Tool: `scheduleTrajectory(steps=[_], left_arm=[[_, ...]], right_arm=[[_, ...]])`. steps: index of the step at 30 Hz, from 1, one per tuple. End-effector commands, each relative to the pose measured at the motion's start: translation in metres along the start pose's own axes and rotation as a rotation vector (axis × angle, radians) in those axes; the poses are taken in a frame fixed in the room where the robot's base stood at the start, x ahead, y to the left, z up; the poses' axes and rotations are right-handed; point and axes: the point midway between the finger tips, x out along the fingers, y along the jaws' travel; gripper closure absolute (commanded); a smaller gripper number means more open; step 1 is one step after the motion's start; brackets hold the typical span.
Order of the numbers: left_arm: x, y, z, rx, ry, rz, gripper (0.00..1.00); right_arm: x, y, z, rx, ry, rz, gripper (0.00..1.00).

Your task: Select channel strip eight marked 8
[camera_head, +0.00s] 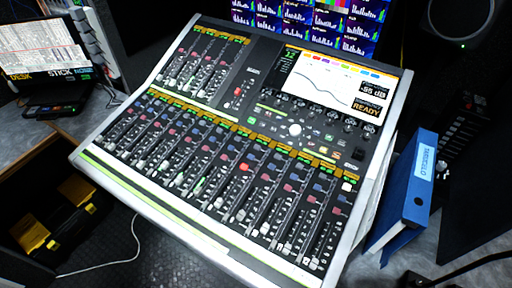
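The mixing console (180,222) fills the middle of the head view, tilted, with a pale frame. A long lower row of channel strips (200,165) runs from upper left to lower right, each with small buttons and a fader. The strip numbers are too small to read, so I cannot tell which strip is marked 8. One button (245,167) in the middle of the row shows bright red. The console screen (335,80) shows a curve, "-55 dB" and "READY". Neither of my grippers is in view.
A blue binder (405,195) stands against the console's right side. A monitor with level meters (310,20) is behind. A laptop-like screen (45,50) is at upper left. Yellow-and-black cases (35,235) and a white cable (105,265) lie at lower left. Space above the console looks clear.

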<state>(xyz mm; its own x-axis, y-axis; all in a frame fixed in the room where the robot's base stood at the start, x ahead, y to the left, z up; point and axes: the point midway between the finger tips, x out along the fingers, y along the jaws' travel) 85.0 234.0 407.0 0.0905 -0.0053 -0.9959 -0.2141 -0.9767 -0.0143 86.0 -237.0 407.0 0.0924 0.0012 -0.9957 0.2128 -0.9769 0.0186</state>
Motion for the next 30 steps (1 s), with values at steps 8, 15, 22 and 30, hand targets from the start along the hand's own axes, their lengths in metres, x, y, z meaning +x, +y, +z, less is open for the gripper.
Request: scheduleTrajectory(steps=[8,15,22,30], left_arm=[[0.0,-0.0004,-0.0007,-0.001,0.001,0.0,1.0],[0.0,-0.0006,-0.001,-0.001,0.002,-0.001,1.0],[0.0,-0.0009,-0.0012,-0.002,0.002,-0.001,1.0],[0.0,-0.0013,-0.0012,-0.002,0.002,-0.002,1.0]], right_arm=[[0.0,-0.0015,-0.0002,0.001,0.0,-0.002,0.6],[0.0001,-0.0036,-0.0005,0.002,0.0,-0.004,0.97],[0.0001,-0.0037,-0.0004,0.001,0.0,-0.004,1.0],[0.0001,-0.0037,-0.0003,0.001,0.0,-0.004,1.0]])
